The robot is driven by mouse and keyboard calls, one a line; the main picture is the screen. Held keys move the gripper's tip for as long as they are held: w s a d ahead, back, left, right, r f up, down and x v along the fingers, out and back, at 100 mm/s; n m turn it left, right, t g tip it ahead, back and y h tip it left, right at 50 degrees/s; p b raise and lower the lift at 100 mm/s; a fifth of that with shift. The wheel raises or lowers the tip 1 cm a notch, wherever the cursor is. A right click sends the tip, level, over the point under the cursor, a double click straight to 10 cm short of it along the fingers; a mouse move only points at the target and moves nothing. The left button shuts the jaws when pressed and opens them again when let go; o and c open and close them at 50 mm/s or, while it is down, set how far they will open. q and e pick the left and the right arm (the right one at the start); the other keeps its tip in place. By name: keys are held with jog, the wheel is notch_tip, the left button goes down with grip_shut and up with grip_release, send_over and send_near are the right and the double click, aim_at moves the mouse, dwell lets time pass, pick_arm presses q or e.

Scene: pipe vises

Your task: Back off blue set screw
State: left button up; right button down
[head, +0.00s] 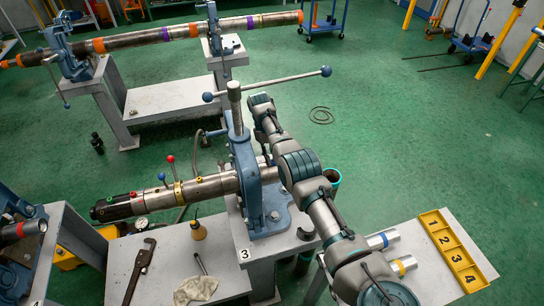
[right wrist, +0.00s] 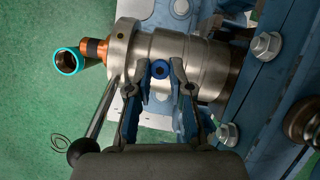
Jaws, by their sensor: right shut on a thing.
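The blue set screw (right wrist: 160,69) is a small blue round head with a dark centre, on the side of a steel fitting (right wrist: 120,45) in the right wrist view. My right gripper (right wrist: 162,72) has its two fingertips on either side of it, shut on it. In the head view the set screw and the fingertips are hidden behind the blue pipe vise (head: 247,165) and my right arm. My left gripper is in neither view.
A lever with a dark ball (right wrist: 84,150) stands close beside my fingers. Hex bolts (right wrist: 265,45) and the vise frame are near on the right. A teal-rimmed tube end (right wrist: 68,61) is at upper left. A wrench (head: 140,270) and a rag (head: 195,290) lie on the bench.

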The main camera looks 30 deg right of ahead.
jog(key=shift+a+r+n+h+p, duration=0.15)
jog(key=shift+n+h+p, duration=0.15)
jog(key=shift+n+p, duration=0.6)
jog(key=n+p, duration=0.1)
jog(key=p, duration=0.1)
jog(key=shift+h+p, duration=0.3)
jog(key=shift+p, duration=0.05)
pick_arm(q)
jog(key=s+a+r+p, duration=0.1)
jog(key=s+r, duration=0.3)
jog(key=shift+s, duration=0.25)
pick_arm(e)
jog(key=shift+n, duration=0.7)
jog(key=shift+f, duration=0.2)
jog(key=c, duration=1.1)
grip_release()
jog(key=shift+w, duration=0.1)
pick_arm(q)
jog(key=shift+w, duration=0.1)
pick_arm(e)
jog(key=shift+o, duration=0.2)
jog(key=shift+w+f, duration=0.1)
